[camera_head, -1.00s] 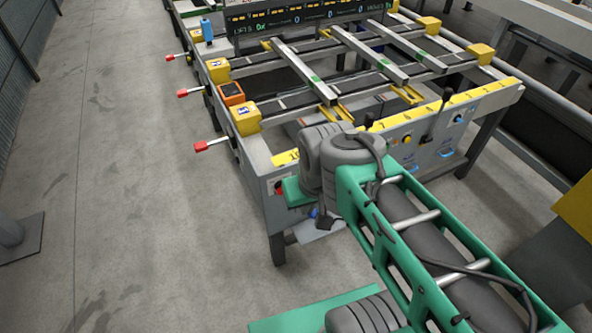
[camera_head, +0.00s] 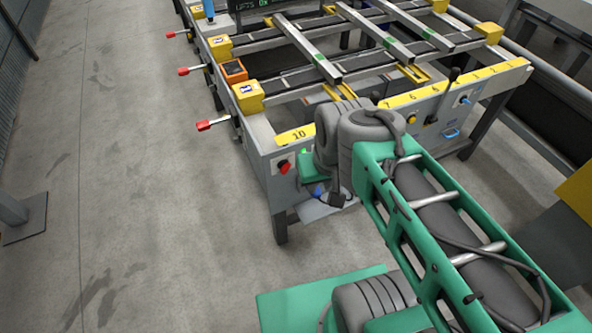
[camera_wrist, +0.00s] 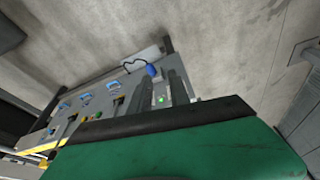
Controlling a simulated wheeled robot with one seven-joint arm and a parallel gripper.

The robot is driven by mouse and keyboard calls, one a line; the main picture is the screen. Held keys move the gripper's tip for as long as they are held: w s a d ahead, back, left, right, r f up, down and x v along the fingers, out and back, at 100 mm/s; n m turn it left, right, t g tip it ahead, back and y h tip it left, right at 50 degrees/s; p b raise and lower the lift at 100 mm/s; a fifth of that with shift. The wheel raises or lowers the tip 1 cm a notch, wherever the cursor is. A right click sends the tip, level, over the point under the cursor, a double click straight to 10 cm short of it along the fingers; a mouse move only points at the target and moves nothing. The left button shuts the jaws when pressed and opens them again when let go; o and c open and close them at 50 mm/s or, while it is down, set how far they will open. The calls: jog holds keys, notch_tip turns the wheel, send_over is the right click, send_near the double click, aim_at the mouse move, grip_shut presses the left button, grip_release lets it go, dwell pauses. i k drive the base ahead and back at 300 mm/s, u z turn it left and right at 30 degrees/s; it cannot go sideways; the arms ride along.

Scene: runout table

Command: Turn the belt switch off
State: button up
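The control panel is the grey front face of the runout table (camera_head: 268,150). A red knob (camera_head: 284,167) sits at its left end in the head view, with a small green spot to its right, partly behind my arm. I cannot tell which control is the belt switch. In the wrist view a lit green lamp (camera_wrist: 161,99) shows on the panel, beside dark upright bars that look like the fingers of my gripper (camera_wrist: 176,87). The bars are close to the panel; contact and the gap between them are unclear.
A blue part (camera_wrist: 152,70) and a black cable show near the panel edge in the wrist view. Red-tipped levers (camera_head: 204,125) stick out from the table's left side. A yellow block (camera_head: 248,96) sits on its corner.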

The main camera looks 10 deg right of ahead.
aim_at(284, 165)
jog(key=z, duration=0.25)
jog(key=k, duration=0.65)
jog(key=u, duration=1.2)
jog(key=i, duration=0.5)
